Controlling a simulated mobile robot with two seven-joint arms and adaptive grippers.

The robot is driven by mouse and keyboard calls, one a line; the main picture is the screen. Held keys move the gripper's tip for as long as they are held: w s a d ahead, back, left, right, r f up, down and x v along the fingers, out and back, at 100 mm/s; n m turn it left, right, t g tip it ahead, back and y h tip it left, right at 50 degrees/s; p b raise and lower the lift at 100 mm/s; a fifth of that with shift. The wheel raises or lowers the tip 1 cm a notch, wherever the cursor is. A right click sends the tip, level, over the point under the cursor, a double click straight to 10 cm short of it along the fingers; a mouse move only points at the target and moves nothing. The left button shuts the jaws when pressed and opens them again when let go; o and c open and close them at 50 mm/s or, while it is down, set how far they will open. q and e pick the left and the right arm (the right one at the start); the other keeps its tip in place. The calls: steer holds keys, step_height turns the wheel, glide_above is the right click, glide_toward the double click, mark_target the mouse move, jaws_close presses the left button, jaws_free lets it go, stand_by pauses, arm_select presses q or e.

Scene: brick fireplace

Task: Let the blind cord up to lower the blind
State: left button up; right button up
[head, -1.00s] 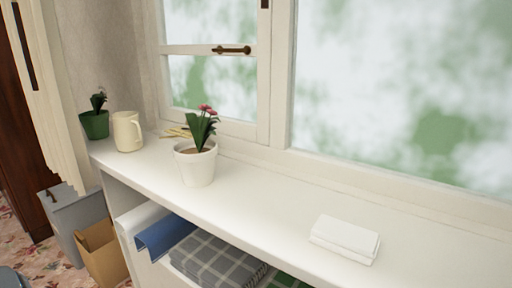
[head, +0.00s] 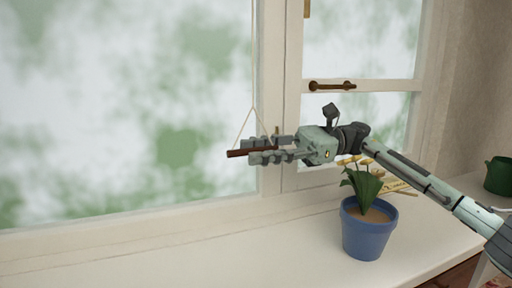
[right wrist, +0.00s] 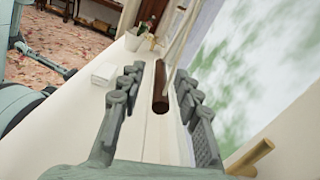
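A brown wooden bar (head: 237,153) hangs level in front of the window on a pale cord (head: 253,60) that forks to its two ends. My right gripper (head: 262,150) reaches in from the right, with its fingers above and below the bar in the head view. In the right wrist view the bar (right wrist: 160,90) lies between the two spread fingers, with a gap showing on each side. The gripper is open around the bar. The cord (right wrist: 181,40) also shows there. The blind itself is not in view. My left gripper is not in view.
A blue pot with a yellow-flowered plant (head: 367,232) stands on the white sill (head: 300,255) below my right forearm. A dark green pot (head: 498,176) is at the far right. A white folded cloth (right wrist: 103,74) lies on the sill. A window latch (head: 332,86) is behind.

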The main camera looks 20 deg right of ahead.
steer(key=shift+a, duration=0.3)
jaws_close()
stand_by(0.3)
